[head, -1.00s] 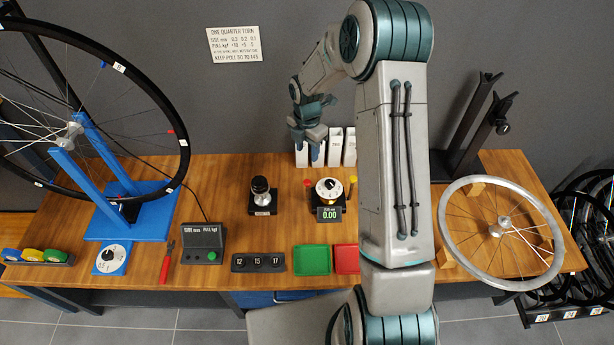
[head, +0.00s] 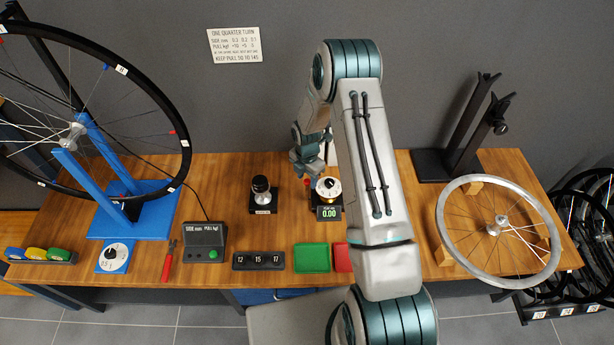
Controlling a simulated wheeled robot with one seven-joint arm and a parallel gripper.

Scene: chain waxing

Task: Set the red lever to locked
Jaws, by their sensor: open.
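The gauge stand has a white dial (head: 328,188) and a small display reading 0.00 (head: 329,212). It stands on the wooden bench, just left of my forearm. A small red part (head: 305,186), which looks like the red lever, shows at the left of the dial, partly hidden by my gripper. My gripper (head: 312,179) is open and empty, pointing down just above and behind the dial and close to the red part. I cannot tell whether it touches. The lever's exact position is not clear.
A black-knobbed tool (head: 261,190) stands left of the gauge. Green (head: 312,258) and red (head: 342,258) trays lie in front. A blue wheel stand (head: 130,222) is at left, a silver wheel (head: 445,230) at right. My forearm covers the bench right of the gauge.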

